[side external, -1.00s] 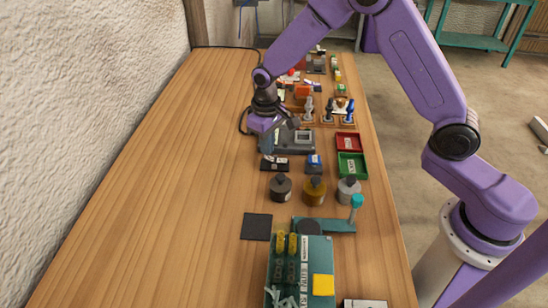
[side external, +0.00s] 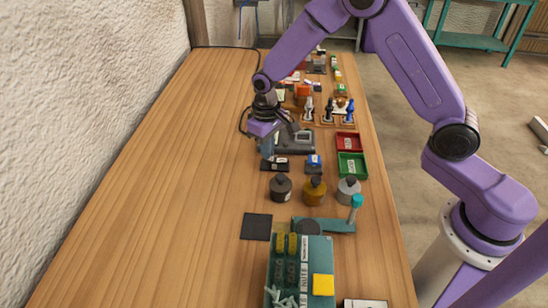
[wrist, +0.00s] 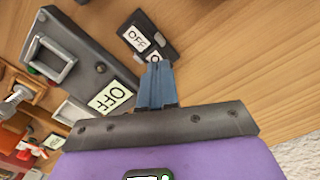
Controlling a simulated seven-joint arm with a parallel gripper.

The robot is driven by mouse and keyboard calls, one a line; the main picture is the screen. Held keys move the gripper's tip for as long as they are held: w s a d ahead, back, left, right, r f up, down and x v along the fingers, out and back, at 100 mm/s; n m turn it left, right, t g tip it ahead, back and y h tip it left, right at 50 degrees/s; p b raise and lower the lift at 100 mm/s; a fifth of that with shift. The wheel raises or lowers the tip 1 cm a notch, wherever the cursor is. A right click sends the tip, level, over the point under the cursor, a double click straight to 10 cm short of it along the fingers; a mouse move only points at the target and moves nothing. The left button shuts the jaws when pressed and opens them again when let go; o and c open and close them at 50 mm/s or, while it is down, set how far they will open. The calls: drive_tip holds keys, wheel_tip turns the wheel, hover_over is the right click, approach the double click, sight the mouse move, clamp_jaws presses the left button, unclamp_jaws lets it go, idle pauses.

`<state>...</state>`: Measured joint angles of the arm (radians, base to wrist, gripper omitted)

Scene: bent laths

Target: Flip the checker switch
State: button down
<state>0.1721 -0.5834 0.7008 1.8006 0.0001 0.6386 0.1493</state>
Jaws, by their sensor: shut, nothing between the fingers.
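A small dark switch block (side external: 279,168) lies on the table in front of a grey device, which is probably the checker (side external: 297,146). In the wrist view the block (wrist: 133,29) carries white labels, one reading OFF. The checker (wrist: 82,60) has a square metal frame on top and a pale green OFF label at its near end. My gripper (wrist: 157,66) is shut and empty. Its blue-grey fingertips overlap the block's near edge in the wrist view and hide part of it. In the side view my gripper (side external: 267,154) is just above the block's left end; contact cannot be told.
A blue item (side external: 314,161) lies right of the block. Red (side external: 349,135) and green (side external: 351,176) trays stand further right. The table's left half (side external: 170,170) is clear.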

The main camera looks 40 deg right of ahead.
drive_tip(key=shift+f, duration=0.45)
drive_tip(key=shift+r, duration=3.55)
